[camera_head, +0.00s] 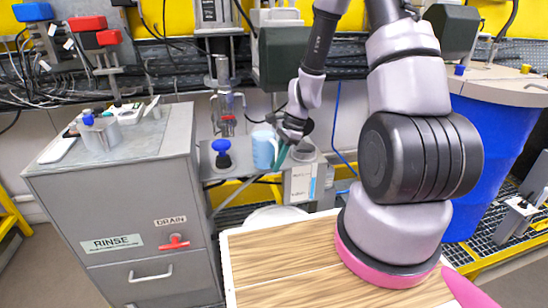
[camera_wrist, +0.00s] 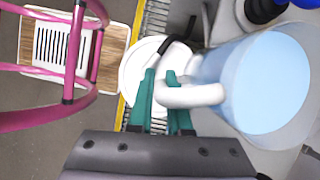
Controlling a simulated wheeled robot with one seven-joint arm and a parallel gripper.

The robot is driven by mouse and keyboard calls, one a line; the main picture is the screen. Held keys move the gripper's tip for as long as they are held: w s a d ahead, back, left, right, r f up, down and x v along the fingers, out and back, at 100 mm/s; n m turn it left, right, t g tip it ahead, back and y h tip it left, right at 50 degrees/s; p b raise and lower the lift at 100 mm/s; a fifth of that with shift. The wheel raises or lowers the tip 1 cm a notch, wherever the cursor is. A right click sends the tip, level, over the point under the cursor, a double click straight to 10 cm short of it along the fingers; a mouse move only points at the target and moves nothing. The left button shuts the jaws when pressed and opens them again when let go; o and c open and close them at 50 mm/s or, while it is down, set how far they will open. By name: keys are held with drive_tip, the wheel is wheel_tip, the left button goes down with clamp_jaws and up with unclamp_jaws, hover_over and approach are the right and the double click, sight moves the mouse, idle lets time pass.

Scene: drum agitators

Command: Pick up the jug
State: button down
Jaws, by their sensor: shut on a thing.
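The jug (camera_head: 263,149) is pale blue with a whitish handle. In the head view it is upright at the narrow grey shelf between the cabinet and the blue drum; I cannot tell whether its base touches the shelf. In the wrist view the jug (camera_wrist: 268,82) is at the right, its mouth towards the camera and its handle (camera_wrist: 200,95) pointing left. My gripper (camera_head: 281,153) is at the jug's right side in the head view. In the wrist view its green fingers (camera_wrist: 161,76) are closed on the handle, which partly hides one finger.
A grey cabinet (camera_head: 110,185) marked RINSE and DRAIN stands left. A blue-knobbed part (camera_head: 221,153) is left of the jug, and a labelled box (camera_head: 300,183) stands right and below. A white round container (camera_head: 275,215) is below the shelf. A large blue drum (camera_head: 500,130) stands right.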

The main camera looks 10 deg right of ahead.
drive_tip(key=s, duration=0.6)
drive_tip(key=shift+s, duration=0.25)
idle(0.3)
drive_tip(key=shift+s+a, duration=0.15)
